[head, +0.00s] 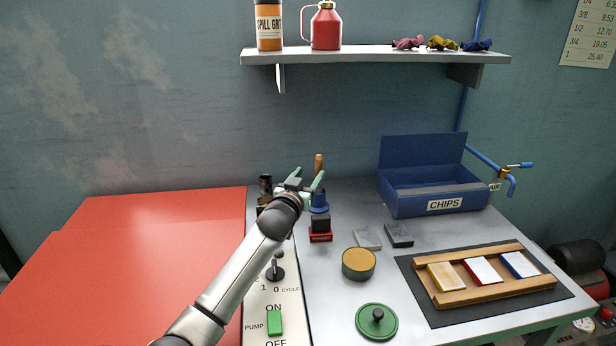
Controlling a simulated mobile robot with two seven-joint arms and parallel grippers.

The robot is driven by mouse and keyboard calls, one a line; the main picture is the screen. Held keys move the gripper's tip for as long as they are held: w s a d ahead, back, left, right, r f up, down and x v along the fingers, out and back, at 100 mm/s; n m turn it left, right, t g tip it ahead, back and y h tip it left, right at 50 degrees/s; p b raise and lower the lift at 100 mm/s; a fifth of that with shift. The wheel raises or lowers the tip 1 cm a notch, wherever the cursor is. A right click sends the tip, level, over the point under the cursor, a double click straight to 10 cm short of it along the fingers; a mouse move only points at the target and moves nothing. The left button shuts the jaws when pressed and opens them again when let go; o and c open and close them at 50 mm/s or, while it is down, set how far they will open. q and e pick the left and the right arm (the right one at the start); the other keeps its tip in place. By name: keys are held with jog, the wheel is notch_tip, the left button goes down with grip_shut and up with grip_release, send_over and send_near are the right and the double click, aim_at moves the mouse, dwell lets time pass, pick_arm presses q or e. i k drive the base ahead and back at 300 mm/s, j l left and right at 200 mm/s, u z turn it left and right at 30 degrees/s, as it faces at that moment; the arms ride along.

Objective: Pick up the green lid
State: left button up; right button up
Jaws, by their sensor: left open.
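The green lid (376,322) is a round disc with a dark knob on top. It lies flat on the grey cart top near the front edge in the head view. My left gripper (305,180) is open, with its green-tipped fingers at the back of the cart, well behind the lid and apart from it. A blue holder with a wooden-handled tool (319,165) stands right by the fingers; I cannot tell whether they touch. My right gripper is not in view.
A round tin with a tan top (359,264) stands just behind the lid. A wooden tray (456,298) with coloured blocks lies to the right on a dark mat. A blue CHIPS box (408,208) stands at the back. The control panel (290,305) lies left of the lid.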

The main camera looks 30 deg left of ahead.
aim_at(376, 322)
jog(key=k+l, duration=0.8)
jog(key=l, duration=0.1)
